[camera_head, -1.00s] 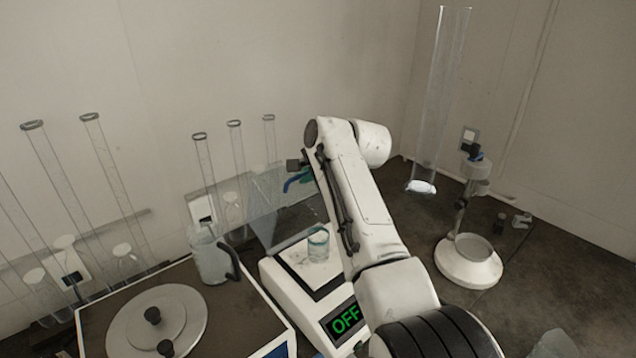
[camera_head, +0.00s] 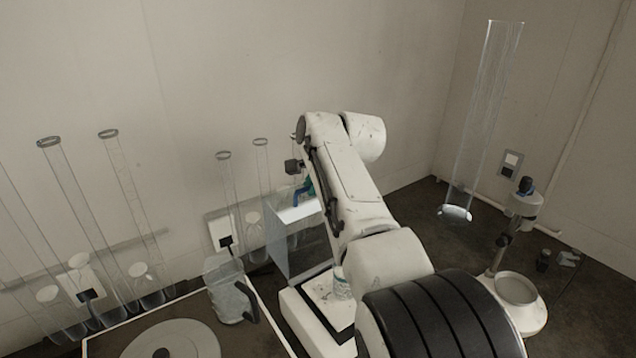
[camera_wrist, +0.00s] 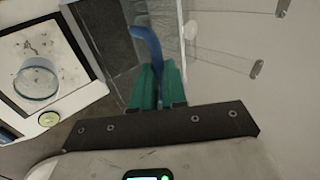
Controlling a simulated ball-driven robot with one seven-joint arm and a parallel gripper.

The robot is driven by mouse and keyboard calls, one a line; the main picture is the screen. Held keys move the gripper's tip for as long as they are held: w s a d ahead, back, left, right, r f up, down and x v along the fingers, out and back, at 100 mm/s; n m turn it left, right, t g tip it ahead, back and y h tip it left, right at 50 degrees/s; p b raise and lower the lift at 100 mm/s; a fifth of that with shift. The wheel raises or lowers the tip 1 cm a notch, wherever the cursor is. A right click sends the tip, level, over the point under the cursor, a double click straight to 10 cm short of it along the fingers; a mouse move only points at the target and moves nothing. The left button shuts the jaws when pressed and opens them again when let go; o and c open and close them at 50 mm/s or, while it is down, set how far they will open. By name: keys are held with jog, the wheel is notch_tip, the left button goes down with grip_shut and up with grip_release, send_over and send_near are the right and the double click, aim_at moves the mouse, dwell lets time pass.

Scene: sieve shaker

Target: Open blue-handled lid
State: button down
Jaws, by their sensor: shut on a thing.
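The blue handle (camera_head: 301,194) shows in the head view at the edge of the clear lid (camera_head: 295,212), left of my arm. The lid stands raised behind the white scale (camera_head: 309,318), and its upper face looks pale. In the wrist view, the curved blue handle (camera_wrist: 147,43) runs down between the teal fingers of my gripper (camera_wrist: 157,80), which is shut on it. My gripper (camera_head: 309,186) is largely hidden behind my arm in the head view. A glass dish (camera_wrist: 36,83) sits on the scale's plate (camera_wrist: 62,42).
A glass jug (camera_head: 224,290) with a dark handle stands left of the scale. Several tall glass tubes (camera_head: 130,190) stand along the wall. A white stand (camera_head: 518,300) and a hanging clear tube (camera_head: 485,110) are at the right. Dark counter lies between them.

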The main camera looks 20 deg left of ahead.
jog(key=shift+w+a+r, duration=0.1)
jog(key=shift+w+r, duration=0.1)
jog(key=shift+r, duration=0.3)
jog(key=c, duration=1.4)
grip_release()
jog(key=shift+a, duration=0.1)
jog(key=shift+c, duration=0.2)
jog(key=shift+o, duration=1.3)
jog(key=shift+f, duration=0.3)
jog(key=shift+s, duration=0.1)
jog(key=shift+s+d+r, duration=0.25)
jog(key=shift+s+r, duration=0.05)
jog(key=shift+r, duration=0.3)
jog(key=shift+p+v, duration=0.35)
jog(key=shift+v, duration=0.4)
jog(key=b+v, duration=0.2)
jog(key=v, duration=0.6)
jog(key=shift+w, duration=0.15)
